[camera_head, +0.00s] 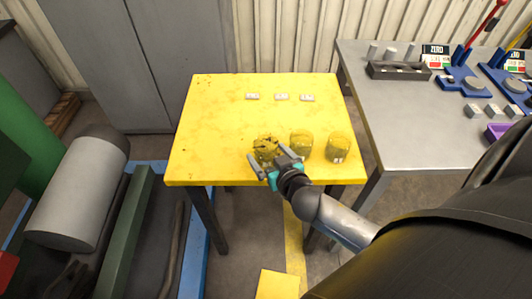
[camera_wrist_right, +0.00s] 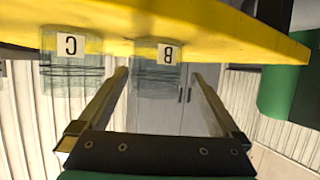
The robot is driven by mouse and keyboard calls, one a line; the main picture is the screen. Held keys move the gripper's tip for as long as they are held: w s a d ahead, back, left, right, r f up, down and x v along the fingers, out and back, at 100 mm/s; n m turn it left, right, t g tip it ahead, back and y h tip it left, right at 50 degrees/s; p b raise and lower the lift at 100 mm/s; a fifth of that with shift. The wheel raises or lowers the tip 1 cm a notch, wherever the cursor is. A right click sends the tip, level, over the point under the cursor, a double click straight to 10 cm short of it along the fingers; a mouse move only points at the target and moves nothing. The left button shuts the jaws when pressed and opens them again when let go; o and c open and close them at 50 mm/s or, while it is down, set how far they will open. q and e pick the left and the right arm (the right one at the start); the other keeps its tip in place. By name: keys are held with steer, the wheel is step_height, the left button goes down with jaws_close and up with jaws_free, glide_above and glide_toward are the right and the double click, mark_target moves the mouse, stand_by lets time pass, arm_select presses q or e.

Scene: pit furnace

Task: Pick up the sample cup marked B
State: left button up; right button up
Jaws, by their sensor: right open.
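Three clear sample cups stand in a row near the front edge of the yellow table (camera_head: 215,130). The left one in the head view is cup B (camera_head: 266,143); its B label shows in the right wrist view (camera_wrist_right: 158,82). Cup C (camera_head: 301,143) is beside it and also shows in the wrist view (camera_wrist_right: 62,74), which is upside down. A third cup (camera_head: 339,146) stands at the right; its letter is unreadable. My right gripper (camera_head: 267,154) is open at cup B, its fingers pointing at it from the front, one to each side. Contact cannot be told. My left gripper is out of view.
Three small white tags (camera_head: 281,97) lie farther back on the yellow table, with bare surface around them. A grey bench (camera_head: 400,120) with blue fixtures and a dark block (camera_head: 398,71) stands at the right. A grey cylinder (camera_head: 80,190) is at the left.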

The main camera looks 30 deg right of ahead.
mark_target(262, 145)
steer(key=shift+f+b+x, duration=0.2)
steer(key=shift+b+x, duration=0.4)
steer(key=shift+x, duration=2.4)
steer(key=shift+s+d, duration=0.15)
steer(key=shift+c, duration=0.4)
steer(key=c, duration=1.1)
steer(key=shift+c, duration=0.2)
steer(key=shift+r, duration=0.1)
